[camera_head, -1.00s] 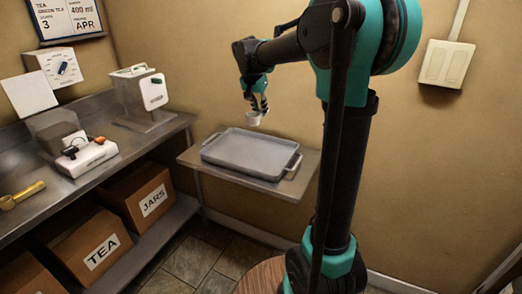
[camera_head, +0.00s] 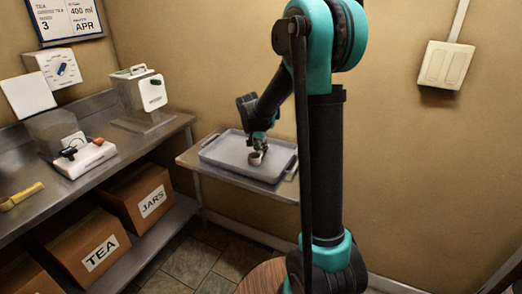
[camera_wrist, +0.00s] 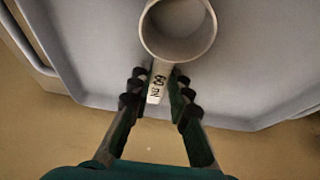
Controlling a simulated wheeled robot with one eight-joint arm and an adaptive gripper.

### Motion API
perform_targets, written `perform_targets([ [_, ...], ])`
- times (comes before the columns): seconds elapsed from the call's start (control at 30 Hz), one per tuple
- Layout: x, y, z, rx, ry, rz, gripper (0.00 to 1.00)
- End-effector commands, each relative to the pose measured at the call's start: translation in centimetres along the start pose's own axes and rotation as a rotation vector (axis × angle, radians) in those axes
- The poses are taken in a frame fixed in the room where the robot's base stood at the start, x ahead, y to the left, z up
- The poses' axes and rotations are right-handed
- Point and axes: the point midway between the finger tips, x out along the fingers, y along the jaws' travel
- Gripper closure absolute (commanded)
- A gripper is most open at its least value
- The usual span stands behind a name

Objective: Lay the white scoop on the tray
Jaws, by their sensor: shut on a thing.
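The white scoop (camera_wrist: 178,52) is a round cup with a short handle marked "60 ml". My gripper (camera_wrist: 160,88) is shut on its handle in the wrist view. In the head view my gripper (camera_head: 260,148) holds the scoop (camera_head: 256,159) over or at the middle of the grey tray (camera_head: 225,158). The tray's floor (camera_wrist: 90,50) lies beneath the scoop in the wrist view. I cannot tell whether the scoop touches the tray.
The tray sits on a wall shelf (camera_head: 186,161). To the left, a steel counter (camera_head: 85,185) carries a white lidded device (camera_head: 152,92), a small white appliance (camera_head: 86,158) and a yellow scoop (camera_head: 22,196). Cardboard boxes (camera_head: 140,197) stand below. The tray looks otherwise empty.

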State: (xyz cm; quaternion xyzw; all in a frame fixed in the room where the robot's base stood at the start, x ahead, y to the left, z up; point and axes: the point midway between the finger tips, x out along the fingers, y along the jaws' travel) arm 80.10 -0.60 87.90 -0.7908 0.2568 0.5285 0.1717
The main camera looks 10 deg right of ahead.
Motion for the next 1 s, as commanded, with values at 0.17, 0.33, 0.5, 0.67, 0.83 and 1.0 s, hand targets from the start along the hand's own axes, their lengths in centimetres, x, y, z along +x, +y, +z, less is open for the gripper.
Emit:
perform_targets([
  [0.17, 0.49, 0.03, 0.23, 0.000, 0.000, 0.000, 1.00],
  [0.33, 0.50, 0.02, 0.23, 0.000, 0.000, 0.000, 1.00],
  [0.5, 0.70, 0.02, 0.30, 0.000, 0.000, 0.000, 0.73],
  [0.67, 0.69, 0.02, 0.30, 0.000, 0.000, 0.000, 0.61],
  [0.83, 0.68, 0.02, 0.30, 0.000, 0.000, 0.000, 0.61],
  [1.0, 0.02, 0.00, 0.19, 0.000, 0.000, 0.000, 0.61],
])
